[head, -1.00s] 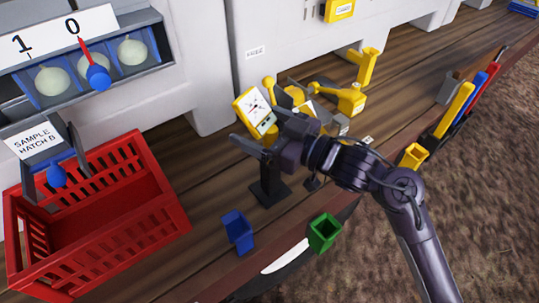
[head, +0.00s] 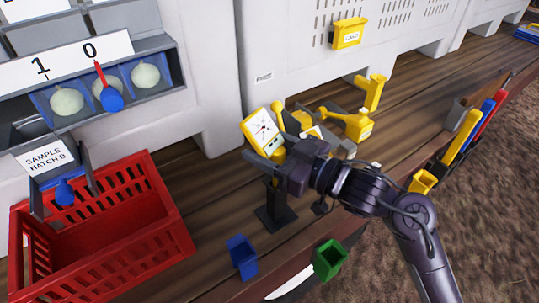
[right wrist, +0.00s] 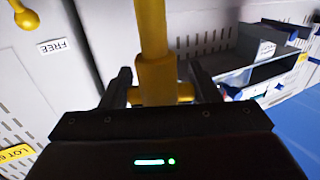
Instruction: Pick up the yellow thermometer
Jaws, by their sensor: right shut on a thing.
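The yellow thermometer (head: 263,128) has a tilted square yellow frame and a white dial face, seen in the head view above the black stand (head: 275,216). My right gripper (head: 270,166) is shut on its yellow stem, just below the dial. In the right wrist view, the yellow stem (right wrist: 154,72) stands between the two fingers (right wrist: 160,92), with a yellow crosspiece there. The gripper partly covers the stem in the head view. I cannot tell whether its lower end is clear of the stand. My left gripper is not in view.
A red crate (head: 165,205) stands at left below the onion bins. Blue (head: 242,256) and green (head: 329,259) cups are near the front edge. Other yellow tools (head: 352,122) stand close behind my right gripper. Colored holders (head: 470,125) line the right edge.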

